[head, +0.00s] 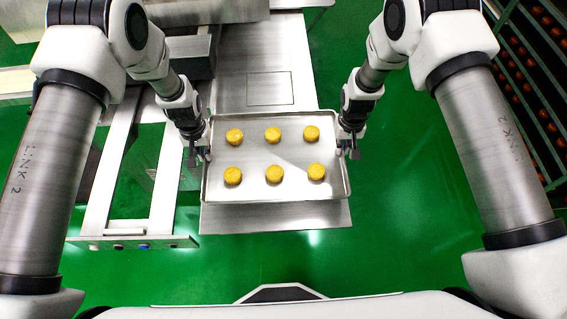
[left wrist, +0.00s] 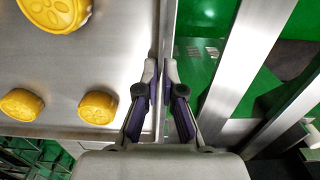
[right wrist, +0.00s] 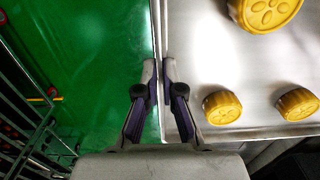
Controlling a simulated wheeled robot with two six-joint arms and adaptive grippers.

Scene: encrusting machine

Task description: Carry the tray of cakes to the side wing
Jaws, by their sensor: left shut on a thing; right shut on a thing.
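The metal tray (head: 254,191) carries several round yellow cakes (head: 273,134) in two rows. In the head view it is over the near end of a steel table; I cannot tell whether it touches the surface. My left gripper (head: 204,152) is shut on the tray's left rim, and the left wrist view shows the fingers (left wrist: 160,80) on either side of that rim. My right gripper (head: 343,150) is shut on the tray's right rim, and the right wrist view shows its fingers (right wrist: 160,80) around it. The cakes stand upright on the tray.
The steel table (head: 277,217) extends past the tray's near edge and back toward the machine. A metal frame (head: 163,185) with buttons on its near end stands at the left. A rack (head: 530,85) with round items stands at the far right. Green floor is clear at right.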

